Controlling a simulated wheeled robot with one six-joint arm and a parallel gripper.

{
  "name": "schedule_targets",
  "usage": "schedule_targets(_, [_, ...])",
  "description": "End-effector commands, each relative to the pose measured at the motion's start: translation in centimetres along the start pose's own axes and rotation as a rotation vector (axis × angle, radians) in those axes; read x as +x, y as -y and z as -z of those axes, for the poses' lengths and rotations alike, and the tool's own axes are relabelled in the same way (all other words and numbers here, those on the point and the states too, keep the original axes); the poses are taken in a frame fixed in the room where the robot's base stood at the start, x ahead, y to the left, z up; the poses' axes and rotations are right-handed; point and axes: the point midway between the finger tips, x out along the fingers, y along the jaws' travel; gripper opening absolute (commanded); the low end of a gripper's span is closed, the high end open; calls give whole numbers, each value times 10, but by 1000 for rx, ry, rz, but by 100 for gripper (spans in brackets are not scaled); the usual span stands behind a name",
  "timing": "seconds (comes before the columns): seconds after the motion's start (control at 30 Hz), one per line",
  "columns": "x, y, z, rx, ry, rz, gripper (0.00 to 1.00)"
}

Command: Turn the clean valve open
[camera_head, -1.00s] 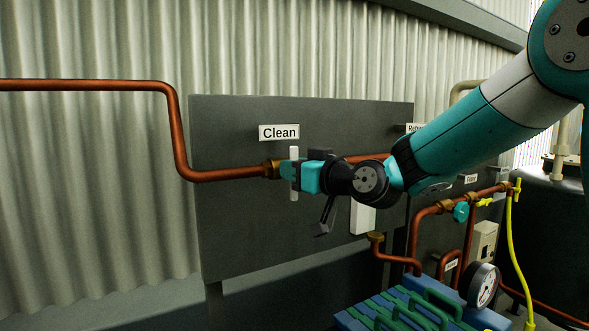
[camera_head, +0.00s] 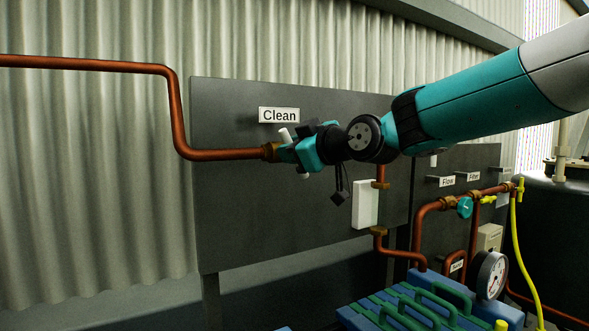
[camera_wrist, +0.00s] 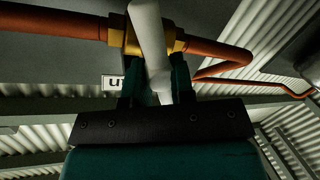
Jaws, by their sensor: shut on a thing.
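The clean valve is a brass fitting (camera_head: 270,152) on a copper pipe, below the "Clean" label (camera_head: 279,115) on a dark panel. Its white bar handle (camera_head: 285,134) leans, upper end to the left and lower end to the right. My gripper (camera_head: 292,153) is shut on the handle's middle, and handle ends show above and below it. In the wrist view, the handle (camera_wrist: 148,35) runs between my two teal fingers (camera_wrist: 156,82) and passes in front of the brass fitting (camera_wrist: 118,36). My gripper hides the handle's middle in the head view.
A white box (camera_head: 366,204) is on the panel below my wrist. Farther right are a teal valve (camera_head: 465,207), a pressure gauge (camera_head: 491,275) and a yellow hose (camera_head: 519,255). Blue and green ribbed equipment (camera_head: 405,308) stands low in front.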

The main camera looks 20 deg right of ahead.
Motion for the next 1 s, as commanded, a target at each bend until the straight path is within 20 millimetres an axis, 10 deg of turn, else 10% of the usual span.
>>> schedule_targets(1.0, [5,16,-9,-876,233,22,0])
